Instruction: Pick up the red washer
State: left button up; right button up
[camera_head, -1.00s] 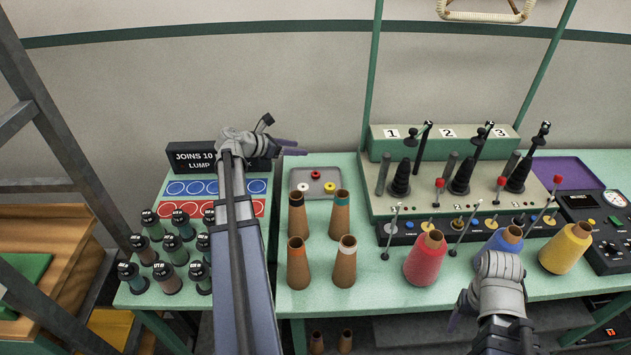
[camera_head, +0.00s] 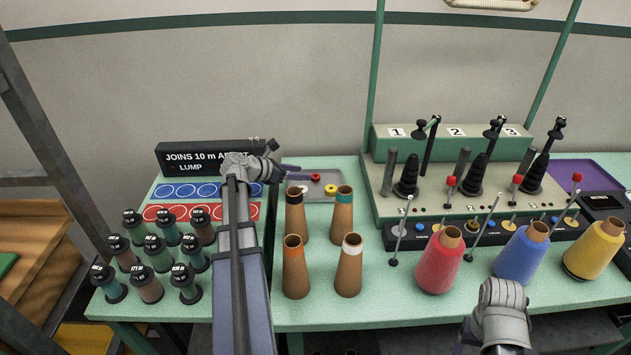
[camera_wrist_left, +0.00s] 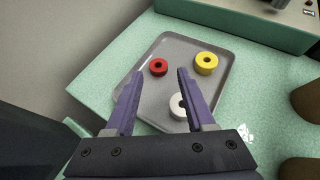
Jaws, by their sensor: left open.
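The red washer (camera_wrist_left: 158,67) lies on a grey tray (camera_wrist_left: 160,50), towards its far left part in the left wrist view. In the head view the red washer (camera_head: 315,177) shows just right of my left gripper (camera_head: 289,172). My left gripper (camera_wrist_left: 160,80) is open and empty, its two purple fingers pointing over the tray. The red washer appears between and just beyond the fingertips, with no visible contact. My right arm's wrist shows at the lower right of the head view; its fingers are not visible.
A yellow washer (camera_wrist_left: 206,63) and a white washer (camera_wrist_left: 180,106) share the tray. Several brown cones (camera_head: 349,265) stand in front of it. A green control box (camera_head: 447,145) stands to the right, and a black sign (camera_head: 205,157) to the left.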

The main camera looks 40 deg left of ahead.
aim_at(317, 176)
pick_arm(q)
jog(key=shift+w+f, duration=0.35)
jog(key=shift+w, duration=0.1)
jog(key=shift+w+d+f+b, duration=0.1)
jog(key=shift+w+f+b, duration=0.15)
jog(key=shift+f+b, duration=0.15)
jog(key=b+x, duration=0.2)
jog(key=x, duration=0.1)
jog(key=shift+w+f, duration=0.1)
jog(key=shift+f, duration=0.25)
jog(key=shift+w+f+b, duration=0.1)
jog(key=shift+w+b, duration=0.2)
jog(key=shift+w, duration=0.15)
grip_shut()
